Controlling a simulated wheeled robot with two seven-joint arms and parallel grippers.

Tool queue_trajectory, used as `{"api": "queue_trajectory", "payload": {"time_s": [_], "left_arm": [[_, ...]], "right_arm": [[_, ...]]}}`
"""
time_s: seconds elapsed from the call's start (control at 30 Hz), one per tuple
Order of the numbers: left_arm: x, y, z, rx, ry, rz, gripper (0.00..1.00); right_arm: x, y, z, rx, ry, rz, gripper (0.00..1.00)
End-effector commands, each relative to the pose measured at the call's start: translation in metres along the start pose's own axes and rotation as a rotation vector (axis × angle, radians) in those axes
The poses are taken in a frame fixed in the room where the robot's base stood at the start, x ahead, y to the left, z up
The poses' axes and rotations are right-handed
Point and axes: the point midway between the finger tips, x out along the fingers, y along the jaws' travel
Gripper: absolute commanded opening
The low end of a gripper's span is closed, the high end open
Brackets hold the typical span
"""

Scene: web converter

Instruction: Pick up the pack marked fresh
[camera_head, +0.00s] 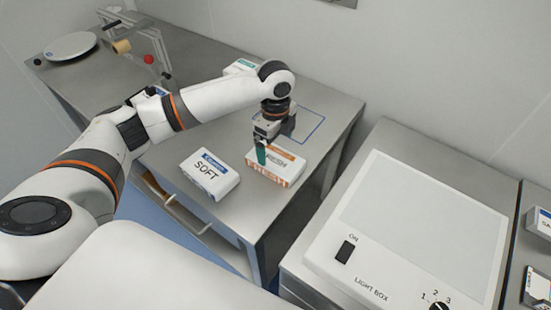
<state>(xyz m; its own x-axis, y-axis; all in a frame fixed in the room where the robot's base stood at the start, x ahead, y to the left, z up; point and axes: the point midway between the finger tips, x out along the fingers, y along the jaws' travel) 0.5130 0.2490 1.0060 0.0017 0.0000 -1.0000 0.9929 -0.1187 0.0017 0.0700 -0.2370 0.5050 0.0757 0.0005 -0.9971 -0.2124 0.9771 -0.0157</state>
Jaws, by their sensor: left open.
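The pack marked fresh (280,170) is a white box with orange markings, lying on the metal table near its right edge. Its lettering is partly covered by my gripper. My left gripper (262,152) is open and points down at the pack's left end. Its teal fingertips overlap the pack in the picture, and I cannot tell if they touch it. My right gripper does not show.
A white pack marked SOFT (209,176) with a blue label lies just left. Another pack (239,66) is behind my arm. A light box (412,225) stands to the right, across a gap. A tape stand (135,43) and round plate (70,46) are at the back left.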

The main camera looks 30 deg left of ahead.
Motion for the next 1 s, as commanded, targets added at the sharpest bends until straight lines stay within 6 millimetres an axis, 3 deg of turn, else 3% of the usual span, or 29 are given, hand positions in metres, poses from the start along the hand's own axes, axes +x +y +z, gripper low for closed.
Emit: {"api": "queue_trajectory", "payload": {"time_s": [0.17,0.5,0.77,1.0], "left_arm": [[0.011,-0.001,0.0,0.0,0.0,-0.001,1.0],[0.056,-0.003,-0.001,0.0,0.001,0.0,1.0],[0.059,-0.003,-0.001,0.001,0.001,0.001,1.0],[0.059,-0.003,-0.001,0.001,0.001,0.001,0.61]], "right_arm": [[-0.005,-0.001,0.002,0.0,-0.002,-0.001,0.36],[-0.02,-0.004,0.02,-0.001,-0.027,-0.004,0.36],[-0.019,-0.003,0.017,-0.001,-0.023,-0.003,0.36],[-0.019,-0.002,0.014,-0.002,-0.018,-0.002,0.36]]}}
